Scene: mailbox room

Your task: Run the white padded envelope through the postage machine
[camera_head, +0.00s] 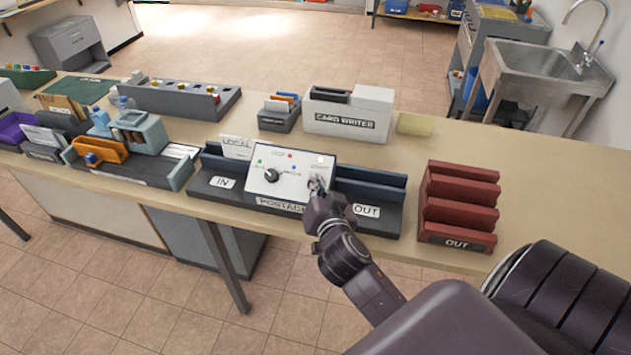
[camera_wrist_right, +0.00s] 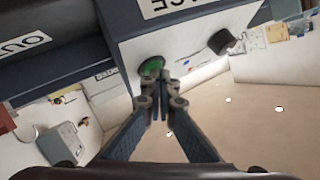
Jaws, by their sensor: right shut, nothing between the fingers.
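The postage machine (camera_head: 284,190) is a white box with a knob and small coloured marks on its sloped face, on the table. Its IN side (camera_head: 222,183) lies left and its OUT side (camera_head: 367,211) right, each a dark tray. My right gripper (camera_head: 319,192) is at the right part of the machine's face, shut and empty. I cannot make out the white padded envelope for certain. My left gripper is not in view.
A red OUT rack (camera_head: 458,205) stands right of the machine. A card writer (camera_head: 348,115) and a small grey holder (camera_head: 279,115) stand behind. Organisers and a blue-grey device (camera_head: 137,133) crowd the left. The table's right side is mostly clear.

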